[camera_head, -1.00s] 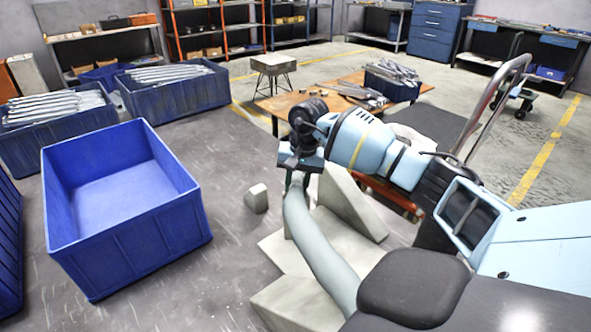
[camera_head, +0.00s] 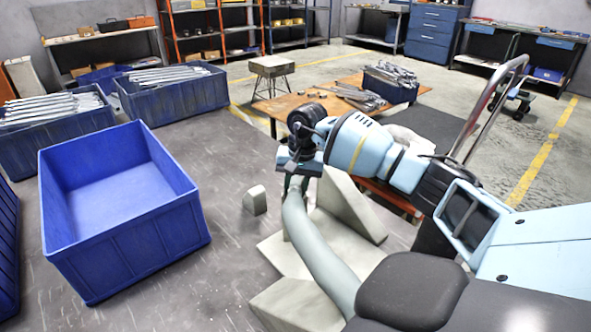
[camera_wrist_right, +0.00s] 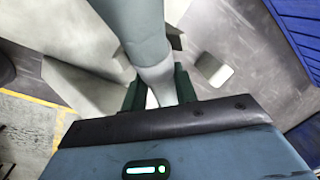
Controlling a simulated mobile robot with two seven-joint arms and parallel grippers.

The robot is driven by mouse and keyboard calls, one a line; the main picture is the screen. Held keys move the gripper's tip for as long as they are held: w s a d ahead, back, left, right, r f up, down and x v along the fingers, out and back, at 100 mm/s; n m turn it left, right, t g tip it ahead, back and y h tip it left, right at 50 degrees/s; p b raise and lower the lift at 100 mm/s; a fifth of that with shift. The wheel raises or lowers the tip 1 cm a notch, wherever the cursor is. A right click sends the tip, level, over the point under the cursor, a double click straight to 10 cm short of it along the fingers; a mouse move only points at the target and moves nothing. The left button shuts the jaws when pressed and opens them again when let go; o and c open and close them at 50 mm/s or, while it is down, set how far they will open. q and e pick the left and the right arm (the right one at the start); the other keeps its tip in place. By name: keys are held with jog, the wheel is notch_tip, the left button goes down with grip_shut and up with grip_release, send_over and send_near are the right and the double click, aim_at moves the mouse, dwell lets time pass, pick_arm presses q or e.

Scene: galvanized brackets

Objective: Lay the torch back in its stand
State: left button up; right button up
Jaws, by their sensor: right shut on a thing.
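The torch (camera_head: 318,245) is a long, curved, grey-green tube in the head view. My right gripper (camera_head: 297,178) is shut on its upper end, and the tube bends down towards the lower right, where my own dark body part hides its far end. In the wrist view the torch (camera_wrist_right: 146,38) passes between the green fingers of the right gripper (camera_wrist_right: 160,92). The pale grey stand (camera_head: 347,207), with a sloped upright and flat base, lies behind and below the torch. Whether the torch touches it cannot be told. My left gripper is out of view.
A small pale block (camera_head: 255,200) stands on the floor left of the stand. A big empty blue crate (camera_head: 130,240) is further left, with bins of metal brackets (camera_head: 175,92) behind. A wooden table (camera_head: 345,97) and a metal rail (camera_head: 490,100) are beyond my right arm.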

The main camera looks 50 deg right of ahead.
jog(key=shift+f, duration=0.15)
jog(key=o, duration=1)
jog(key=shift+o, duration=0.2)
jog(key=shift+s+d+r, duration=0.1)
jog(key=shift+s+r, duration=0.05)
jog(key=shift+r, duration=1.15)
jog(key=shift+s+d+r, duration=0.1)
jog(key=shift+r, duration=1.2)
jog(key=shift+s+d+r, duration=0.1)
jog(key=shift+s+r, duration=0.05)
jog(key=shift+r, duration=1.15)
